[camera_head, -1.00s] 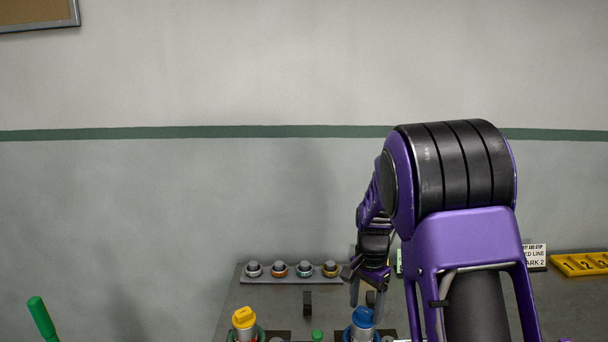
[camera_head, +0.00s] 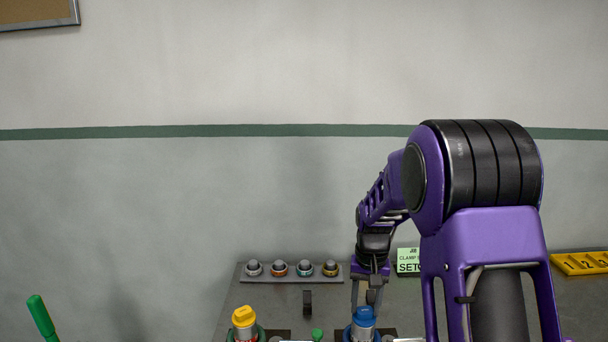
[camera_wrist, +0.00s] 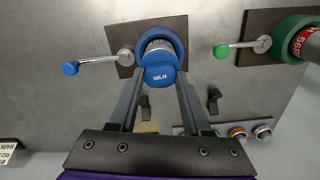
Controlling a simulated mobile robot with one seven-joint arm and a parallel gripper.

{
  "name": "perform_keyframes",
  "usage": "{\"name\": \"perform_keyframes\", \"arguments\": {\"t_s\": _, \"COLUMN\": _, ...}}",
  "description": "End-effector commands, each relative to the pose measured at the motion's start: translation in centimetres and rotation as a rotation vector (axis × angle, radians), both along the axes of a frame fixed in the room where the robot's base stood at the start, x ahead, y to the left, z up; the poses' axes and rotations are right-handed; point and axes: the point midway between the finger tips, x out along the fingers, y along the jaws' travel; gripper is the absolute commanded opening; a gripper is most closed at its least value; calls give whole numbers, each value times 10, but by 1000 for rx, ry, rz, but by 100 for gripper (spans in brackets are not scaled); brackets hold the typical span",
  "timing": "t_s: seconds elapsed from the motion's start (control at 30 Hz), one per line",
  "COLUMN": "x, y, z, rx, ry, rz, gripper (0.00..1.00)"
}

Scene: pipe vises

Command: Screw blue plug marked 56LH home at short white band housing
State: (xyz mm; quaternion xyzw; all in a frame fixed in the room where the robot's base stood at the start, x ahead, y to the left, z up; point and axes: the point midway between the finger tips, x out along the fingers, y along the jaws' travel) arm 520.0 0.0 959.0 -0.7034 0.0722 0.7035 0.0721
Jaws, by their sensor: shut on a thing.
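The blue plug marked 56LH (camera_wrist: 160,76) sits at the mouth of a pale housing (camera_wrist: 158,46) in the wrist view. A blue-collared vise (camera_wrist: 177,40) surrounds this housing. How far the plug is screwed in, and the length of the white band, I cannot tell. My gripper (camera_wrist: 161,82) is shut on the blue plug, one finger on each side of it. In the head view the blue plug (camera_head: 363,316) stands upright and my gripper (camera_head: 365,302) is right at it, fingers pointing down.
A yellow plug (camera_head: 243,316) stands on another housing to the left. The wrist view shows a red-banded housing (camera_wrist: 305,43) in a green vise (camera_wrist: 289,38). A rack (camera_head: 291,280) with several round caps lies behind. Vise handles (camera_wrist: 98,60) stick out sideways.

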Motion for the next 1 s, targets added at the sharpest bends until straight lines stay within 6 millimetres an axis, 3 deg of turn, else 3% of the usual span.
{"name": "perform_keyframes", "arguments": {"t_s": 0.4, "x": 0, "y": 0, "z": 0, "rx": 1, "ry": 1, "rz": 548, "gripper": 0}}
{"name": "perform_keyframes", "arguments": {"t_s": 0.8, "x": 0, "y": 0, "z": 0, "rx": 0, "ry": 1, "rz": 605, "gripper": 0}}
{"name": "perform_keyframes", "arguments": {"t_s": 1.0, "x": 0, "y": -1, "z": 1, "rx": 1, "ry": 1, "rz": 855, "gripper": 0}}
